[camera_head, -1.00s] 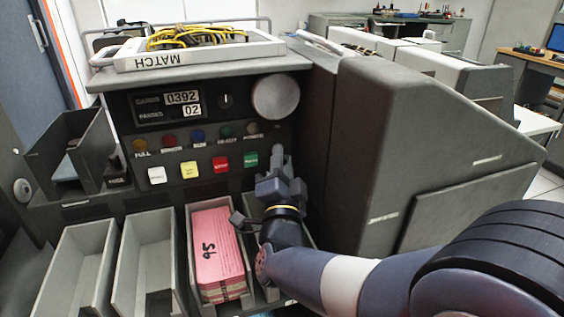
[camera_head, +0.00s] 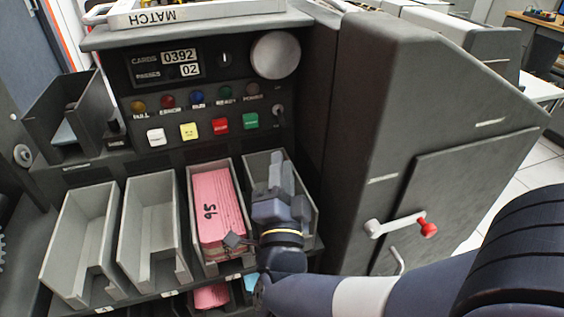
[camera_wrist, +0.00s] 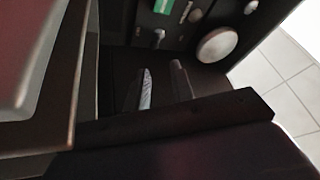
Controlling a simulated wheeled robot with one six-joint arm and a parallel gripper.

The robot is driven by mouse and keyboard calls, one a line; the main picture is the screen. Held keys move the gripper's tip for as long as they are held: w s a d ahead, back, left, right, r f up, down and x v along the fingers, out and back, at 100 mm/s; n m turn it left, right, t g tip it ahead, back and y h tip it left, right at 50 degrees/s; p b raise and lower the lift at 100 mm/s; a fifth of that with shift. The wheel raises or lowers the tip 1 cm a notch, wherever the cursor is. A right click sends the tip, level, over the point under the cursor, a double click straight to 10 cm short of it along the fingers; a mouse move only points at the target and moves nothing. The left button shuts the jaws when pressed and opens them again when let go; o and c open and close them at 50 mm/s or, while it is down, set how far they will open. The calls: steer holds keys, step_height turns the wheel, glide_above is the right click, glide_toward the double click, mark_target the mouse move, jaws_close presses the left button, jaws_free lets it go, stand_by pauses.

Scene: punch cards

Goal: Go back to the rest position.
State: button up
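My gripper (camera_head: 276,172) is over the rightmost grey pocket (camera_head: 303,187) of the card machine, below the front panel. In the wrist view its two fingers (camera_wrist: 162,82) stand apart with nothing seen between them, and the panel's knobs lie beyond. My arm reaches in from the lower right of the head view. The gripper hides much of the rightmost pocket. A pink card stack (camera_head: 218,205) marked 95 lies in the pocket just left of my gripper.
Two empty pockets (camera_head: 78,240) stand at left. The panel has white, yellow, red and green buttons (camera_head: 250,121), a small knob (camera_head: 278,110) and a large dial (camera_head: 275,48). Floor tiles (camera_head: 510,165) show at far right.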

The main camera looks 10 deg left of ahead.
steer(key=shift+w, duration=0.1)
steer(key=x, duration=0.6)
steer(key=shift+w, duration=0.2)
steer(key=shift+r, duration=0.15)
